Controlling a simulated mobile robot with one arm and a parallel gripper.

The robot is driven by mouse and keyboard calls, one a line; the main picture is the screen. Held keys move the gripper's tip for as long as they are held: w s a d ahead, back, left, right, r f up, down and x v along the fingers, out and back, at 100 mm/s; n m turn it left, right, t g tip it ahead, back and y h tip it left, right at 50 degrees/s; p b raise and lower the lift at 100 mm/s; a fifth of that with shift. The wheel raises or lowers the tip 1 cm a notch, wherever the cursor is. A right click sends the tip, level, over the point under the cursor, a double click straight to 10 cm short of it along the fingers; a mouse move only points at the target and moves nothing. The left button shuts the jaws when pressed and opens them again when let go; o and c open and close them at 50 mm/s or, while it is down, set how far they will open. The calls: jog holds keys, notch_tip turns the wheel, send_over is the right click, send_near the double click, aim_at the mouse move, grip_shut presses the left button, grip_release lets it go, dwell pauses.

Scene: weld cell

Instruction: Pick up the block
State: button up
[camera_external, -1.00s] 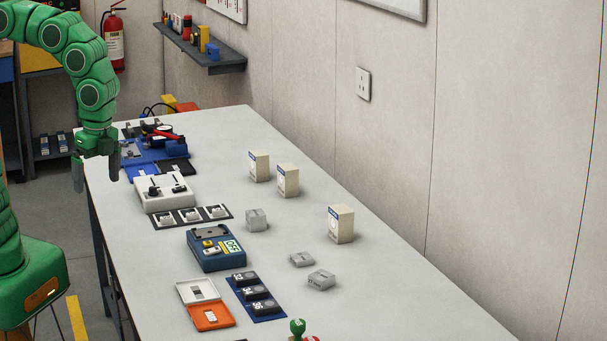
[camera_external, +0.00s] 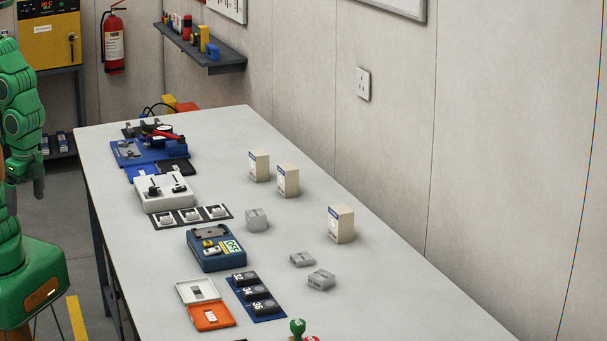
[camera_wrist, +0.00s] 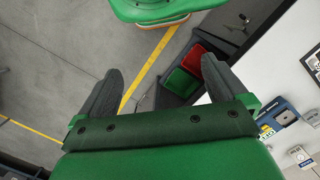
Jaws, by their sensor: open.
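Several small grey blocks lie on the white workbench (camera_external: 390,290): one (camera_external: 257,219) near its middle, a flatter one (camera_external: 302,259) and another (camera_external: 321,279) further to the front right. I cannot tell which is the task's block. My gripper (camera_external: 25,185) hangs left of the bench, over the floor, well apart from all of them. In the wrist view my gripper (camera_wrist: 160,78) has its two dark fingers spread wide, with only floor and a low shelf beyond. No grey block shows clearly there.
Three cream cartons, one at the front (camera_external: 341,224), stand along the wall side. A blue device (camera_external: 216,248), a white box (camera_external: 163,192) and an orange-and-white case (camera_external: 211,317) line the left side. Red and green bins (camera_wrist: 185,82) sit below the bench.

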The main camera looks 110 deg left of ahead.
jog(key=c, duration=0.3)
jog(key=shift+w, duration=0.1)
jog(key=m+t+y, duration=0.8)
jog(key=m+y, duration=0.2)
jog(key=m, duration=0.8)
send_over(251, 214)
jog(key=s+d, duration=0.7)
notch_tip(251, 214, down, 10)
jog(key=f, duration=0.1)
jog(key=w+a+f+m+t, duration=0.1)
jog(key=m, duration=0.2)
jog(key=w+a+f+m+t, duration=0.1)
jog(key=f+m, duration=0.1)
jog(key=m, duration=0.1)
jog(key=w+a+f+m+t, duration=0.1)
jog(key=a+f+m, duration=0.1)
jog(key=shift+a+f+m+h, duration=0.1)
jog(key=shift+f+m+h, duration=0.2)
jog(key=shift+m, duration=0.1)
jog(key=shift+f+m+t, duration=0.2)
jog(key=shift+m+t, duration=0.2)
jog(key=shift+x, duration=3.9)
